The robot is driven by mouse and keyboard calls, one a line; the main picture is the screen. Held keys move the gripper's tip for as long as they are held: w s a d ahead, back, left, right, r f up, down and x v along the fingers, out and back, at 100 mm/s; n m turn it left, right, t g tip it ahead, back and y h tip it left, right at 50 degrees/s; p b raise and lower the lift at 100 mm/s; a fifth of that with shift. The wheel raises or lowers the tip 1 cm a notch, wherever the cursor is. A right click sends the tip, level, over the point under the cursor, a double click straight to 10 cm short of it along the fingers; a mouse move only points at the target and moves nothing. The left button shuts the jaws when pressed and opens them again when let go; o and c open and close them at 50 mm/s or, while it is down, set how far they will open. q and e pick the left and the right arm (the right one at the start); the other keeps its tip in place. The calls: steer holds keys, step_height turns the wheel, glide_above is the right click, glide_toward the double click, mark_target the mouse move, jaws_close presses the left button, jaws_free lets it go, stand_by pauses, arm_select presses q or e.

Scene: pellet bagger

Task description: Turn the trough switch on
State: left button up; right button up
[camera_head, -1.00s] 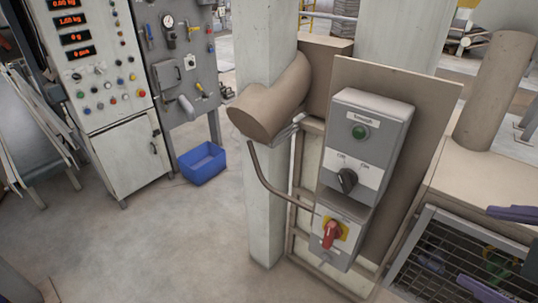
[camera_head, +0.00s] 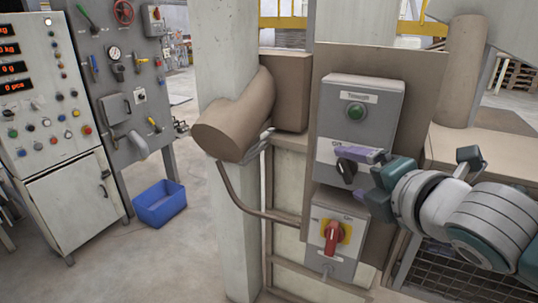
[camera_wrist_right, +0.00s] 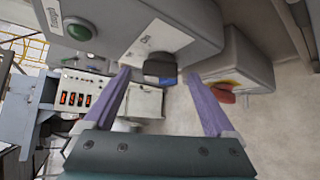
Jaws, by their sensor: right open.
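The trough switch box (camera_head: 340,102) is a grey box with a label reading like "Trough" and a green round button (camera_head: 356,111). Its black rotary knob (camera_head: 346,170) sits on a white plate below the button. My right gripper (camera_head: 362,172) is at this box, its purple fingers open and pointing at the knob. In the right wrist view the knob (camera_wrist_right: 160,70) lies between and beyond the two finger tips, apart from both. The plate's right part is hidden behind the fingers in the head view. My left gripper is not seen.
A lower grey box with a red handle (camera_head: 333,236) on a yellow plate is just below. A brown pipe (camera_head: 237,124) and a pale column (camera_head: 226,55) stand at left. A blue bin (camera_head: 159,203) and control cabinets (camera_head: 66,188) are further left.

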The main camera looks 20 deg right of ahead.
steer(key=shift+x, duration=0.95)
steer(key=c, duration=1.4)
steer(key=shift+f+m+t+b, duration=0.25)
steer(key=shift+m+t+b, duration=0.05)
steer(key=shift+b, duration=0.5)
steer(key=m+t+b, duration=0.3)
steer(key=b, duration=0.5)
steer(key=f+m+t+b, duration=0.1)
steer(key=m+t+b, duration=0.3)
steer(key=b, duration=0.5)
steer(key=shift+f, duration=0.1)
steer(key=shift+m+t+h+b, duration=0.4)
steer(key=shift+m+h+b, duration=0.2)
steer(key=shift+m+b, duration=0.25)
